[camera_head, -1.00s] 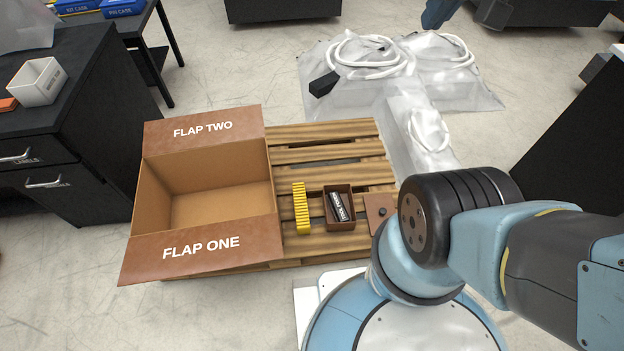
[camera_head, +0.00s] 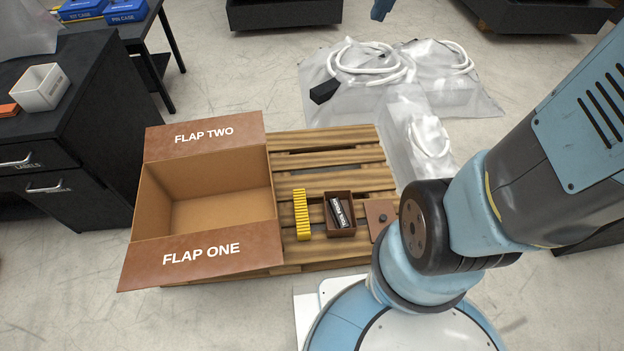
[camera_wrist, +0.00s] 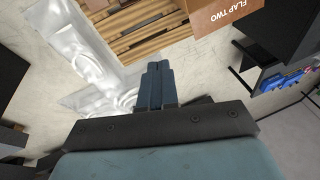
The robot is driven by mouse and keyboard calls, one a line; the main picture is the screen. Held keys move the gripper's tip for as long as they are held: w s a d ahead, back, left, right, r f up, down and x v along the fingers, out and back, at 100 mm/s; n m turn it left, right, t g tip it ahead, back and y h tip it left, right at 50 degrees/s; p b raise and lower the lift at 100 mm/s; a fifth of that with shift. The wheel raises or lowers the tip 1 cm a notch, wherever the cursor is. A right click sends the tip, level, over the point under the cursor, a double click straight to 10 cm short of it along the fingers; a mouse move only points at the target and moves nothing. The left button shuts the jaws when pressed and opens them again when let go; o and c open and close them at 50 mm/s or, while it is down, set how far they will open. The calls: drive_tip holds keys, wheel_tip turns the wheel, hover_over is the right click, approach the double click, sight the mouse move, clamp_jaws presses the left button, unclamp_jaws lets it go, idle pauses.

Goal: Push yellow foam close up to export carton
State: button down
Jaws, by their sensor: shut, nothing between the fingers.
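The yellow foam (camera_head: 302,214) is a ribbed upright strip on the pallet, just right of the export carton (camera_head: 205,249), with a small gap between them. The carton is open and empty, with flaps marked FLAP ONE and FLAP TWO spread out. Its FLAP TWO side also shows at the top of the wrist view (camera_wrist: 222,14). My gripper (camera_wrist: 158,68) is shut and empty in the wrist view, over the floor and apart from foam and carton. In the head view, only a blue tip at the top edge may be part of it.
A brown box (camera_head: 340,226) with a dark labelled item stands right of the foam, and a brown lid with a knob (camera_head: 381,217) lies beside it. The wooden pallet (camera_head: 325,160) is bare behind them. Plastic-wrapped hoses (camera_head: 400,75) lie beyond. A dark cabinet (camera_head: 75,130) stands left.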

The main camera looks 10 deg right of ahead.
drive_tip(key=w+a+f+m+g+y, duration=0.25)
drive_tip(key=w+f+m+y, duration=0.2)
drive_tip(key=w+f, duration=1.8)
drive_tip(key=m+y, duration=0.2)
drive_tip(key=m, duration=0.9)
approach(301, 214)
drive_tip(key=shift+g, duration=0.45)
drive_tip(key=f, duration=0.2)
drive_tip(key=w+f, duration=0.1)
drive_tip(key=f, duration=0.2)
drive_tip(key=shift+w+a+f, duration=0.25)
drive_tip(key=shift+a+f, duration=0.1)
